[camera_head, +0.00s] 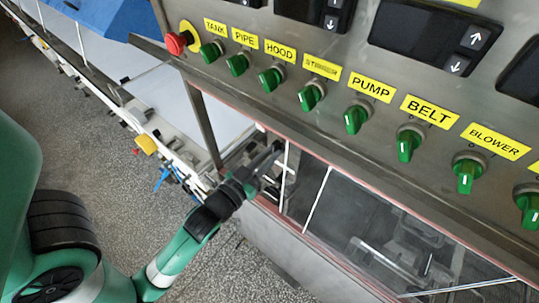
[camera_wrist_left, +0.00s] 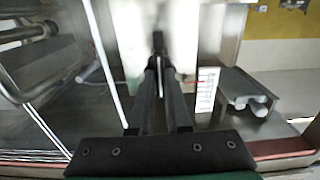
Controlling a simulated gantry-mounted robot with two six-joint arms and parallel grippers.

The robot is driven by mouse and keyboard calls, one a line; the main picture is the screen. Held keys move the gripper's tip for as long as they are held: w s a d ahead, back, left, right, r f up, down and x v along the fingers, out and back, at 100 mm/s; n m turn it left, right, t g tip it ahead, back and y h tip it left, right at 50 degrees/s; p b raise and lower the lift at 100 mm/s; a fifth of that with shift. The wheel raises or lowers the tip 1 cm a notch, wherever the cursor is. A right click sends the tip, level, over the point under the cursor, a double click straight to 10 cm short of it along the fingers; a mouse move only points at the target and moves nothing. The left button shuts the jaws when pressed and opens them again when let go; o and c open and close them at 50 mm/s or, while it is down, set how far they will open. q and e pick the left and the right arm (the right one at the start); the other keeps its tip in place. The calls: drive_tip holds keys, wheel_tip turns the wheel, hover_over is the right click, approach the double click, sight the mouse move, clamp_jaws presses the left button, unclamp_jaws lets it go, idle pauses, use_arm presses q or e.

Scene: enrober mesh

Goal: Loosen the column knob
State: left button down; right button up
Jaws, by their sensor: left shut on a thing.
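My left gripper (camera_head: 272,160) reaches in over the lower edge of the machine's opening, below the control panel. In the left wrist view its two dark fingers (camera_wrist_left: 160,68) run forward and close in on a small dark part, which looks like the column knob (camera_wrist_left: 158,42). The knob stands in front of a pale upright column and is blurred. The fingertips appear to be on it, and they hide part of it. In the head view the gripper and the dim interior hide the knob. My right gripper is in neither view.
The control panel (camera_head: 255,104) with green switches and a red stop button (camera_head: 175,43) overhangs the opening. A white ruled scale (camera_wrist_left: 207,90) and a grey metal bracket (camera_wrist_left: 240,98) stand right of the fingers. Pale bars (camera_wrist_left: 104,60) stand to the left.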

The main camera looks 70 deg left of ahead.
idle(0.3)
use_arm(q)
drive_tip(key=c, duration=0.9)
unclamp_jaws()
drive_tip(key=shift+s, duration=0.1)
drive_tip(key=shift+p+v, duration=0.65)
drive_tip(key=shift+v, duration=5.1)
